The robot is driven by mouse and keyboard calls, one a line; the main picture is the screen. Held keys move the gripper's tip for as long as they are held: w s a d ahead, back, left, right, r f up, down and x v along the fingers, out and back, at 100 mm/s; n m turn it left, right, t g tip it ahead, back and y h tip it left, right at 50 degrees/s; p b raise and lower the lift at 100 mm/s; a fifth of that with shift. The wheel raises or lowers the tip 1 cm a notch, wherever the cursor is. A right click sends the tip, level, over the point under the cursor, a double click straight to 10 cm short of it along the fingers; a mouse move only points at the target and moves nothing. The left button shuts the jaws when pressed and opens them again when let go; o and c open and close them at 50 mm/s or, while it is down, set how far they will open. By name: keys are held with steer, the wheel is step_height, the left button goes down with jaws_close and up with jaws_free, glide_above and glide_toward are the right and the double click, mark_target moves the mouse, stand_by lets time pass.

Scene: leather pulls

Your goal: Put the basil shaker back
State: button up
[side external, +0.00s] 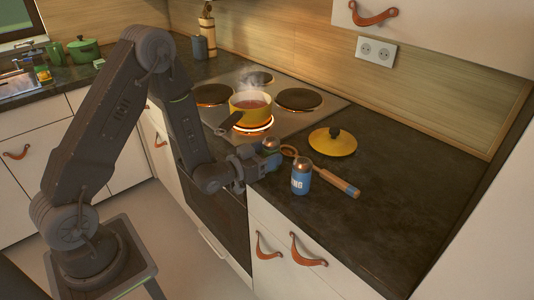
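A blue shaker (301,181) with a pale band, partial lettering and a metal cap stands upright on the dark counter, right of my gripper. I cannot read its label fully. My gripper (268,159) is low over the counter's front edge, just right of the stove. A second rounded metal cap (272,144) shows right at my fingers. The body below it is hidden by the gripper, so I cannot tell whether it is held or which shaker it is. The finger gap is too small and covered to judge.
A yellow pot (250,107) steams on a glowing burner, its dark handle pointing toward my arm. A wooden spoon (338,182) lies behind the blue shaker, and a yellow lid (333,145) lies farther back. The counter (405,205) to the right is clear.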

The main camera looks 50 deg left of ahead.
steer(key=shift+o, duration=1.2)
steer(key=shift+r, duration=0.1)
